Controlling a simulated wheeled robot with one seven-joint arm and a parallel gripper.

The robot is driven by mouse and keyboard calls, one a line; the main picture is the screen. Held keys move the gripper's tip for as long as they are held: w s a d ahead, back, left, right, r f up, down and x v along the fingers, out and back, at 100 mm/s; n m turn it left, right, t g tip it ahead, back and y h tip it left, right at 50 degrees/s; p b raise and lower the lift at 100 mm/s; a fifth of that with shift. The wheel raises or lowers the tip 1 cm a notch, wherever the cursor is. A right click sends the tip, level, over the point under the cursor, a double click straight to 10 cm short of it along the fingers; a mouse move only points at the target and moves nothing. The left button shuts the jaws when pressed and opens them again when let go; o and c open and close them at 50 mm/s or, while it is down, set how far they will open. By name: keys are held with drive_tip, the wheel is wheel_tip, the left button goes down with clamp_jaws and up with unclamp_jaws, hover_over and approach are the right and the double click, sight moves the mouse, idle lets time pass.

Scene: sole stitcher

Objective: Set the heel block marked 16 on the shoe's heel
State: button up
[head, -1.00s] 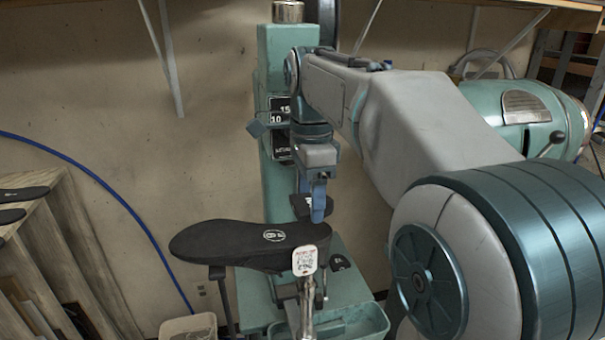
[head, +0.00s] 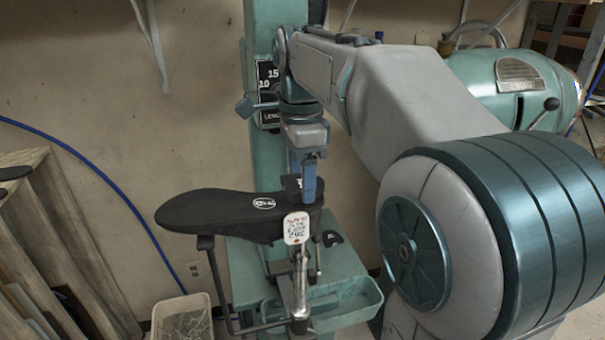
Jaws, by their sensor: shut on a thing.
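The black shoe (head: 225,215) lies sole up on a metal stand in the middle of the head view, its toe to the left and its heel to the right. A small white oval mark shows on its sole. My gripper (head: 308,190) points down at the heel end, shut on a black heel block (head: 291,185). The block is at or just above the heel; I cannot tell whether it touches. No number can be read on the block, and the gripper fingers hide part of it.
A white tag (head: 297,228) hangs in front of the heel. Another black piece (head: 332,238) lies on the green machine base, above a green tray (head: 345,305). A wooden rack (head: 70,240) stands at left and a pale bin (head: 182,318) below.

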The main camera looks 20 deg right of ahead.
drive_tip(key=shift+f+b, duration=0.35)
drive_tip(key=shift+f, duration=0.3)
idle(0.4)
drive_tip(key=shift+r+p, duration=0.25)
drive_tip(key=shift+p, duration=0.1)
idle(0.5)
drive_tip(key=o, duration=1.1)
